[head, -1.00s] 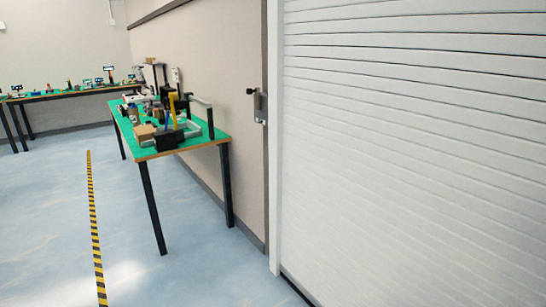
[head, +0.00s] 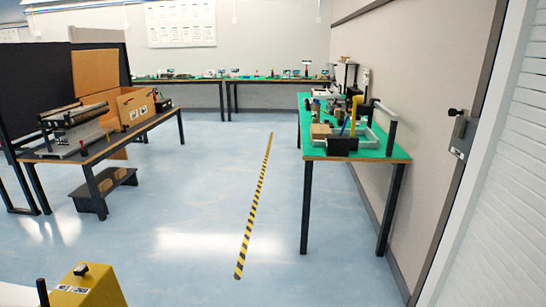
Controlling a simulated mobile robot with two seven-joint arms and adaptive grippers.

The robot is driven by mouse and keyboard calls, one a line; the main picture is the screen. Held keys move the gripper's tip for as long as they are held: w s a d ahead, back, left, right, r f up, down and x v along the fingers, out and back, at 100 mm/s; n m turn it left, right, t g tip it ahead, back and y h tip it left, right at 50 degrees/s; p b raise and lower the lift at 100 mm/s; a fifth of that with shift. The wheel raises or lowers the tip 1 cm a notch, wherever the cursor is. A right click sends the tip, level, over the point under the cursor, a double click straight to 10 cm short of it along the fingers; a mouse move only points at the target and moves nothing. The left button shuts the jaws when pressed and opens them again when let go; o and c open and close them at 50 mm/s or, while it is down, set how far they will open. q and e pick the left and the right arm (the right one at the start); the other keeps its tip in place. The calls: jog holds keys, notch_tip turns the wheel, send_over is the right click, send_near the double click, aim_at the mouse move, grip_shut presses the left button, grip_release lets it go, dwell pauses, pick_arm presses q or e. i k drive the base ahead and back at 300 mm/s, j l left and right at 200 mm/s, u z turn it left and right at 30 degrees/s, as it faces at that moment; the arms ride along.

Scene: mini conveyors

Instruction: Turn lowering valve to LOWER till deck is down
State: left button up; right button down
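No part that I can surely name as the lowering valve or the deck shows in the head view. A yellow housing (head: 88,288) with a black knob (head: 80,270) on top and a small white label stands at the lower left, cut off by the bottom edge. I cannot tell whether the knob is the lowering valve, and the label is too small to read. Neither of my grippers is in view.
A green-topped table (head: 372,149) with small equipment stands along the right wall. A dark table (head: 65,152) with a roller device and a cardboard box (head: 136,104) stands left, a step stool (head: 103,190) below. Floor around the striped tape (head: 256,200) is clear.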

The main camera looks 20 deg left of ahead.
aim_at(81, 270)
jog(key=i+l+u, duration=0.1)
jog(key=u, duration=0.3)
jog(key=i+l+u, duration=0.25)
jog(key=u, duration=0.15)
jog(key=i+l+u, duration=0.2)
jog(key=u, duration=0.2)
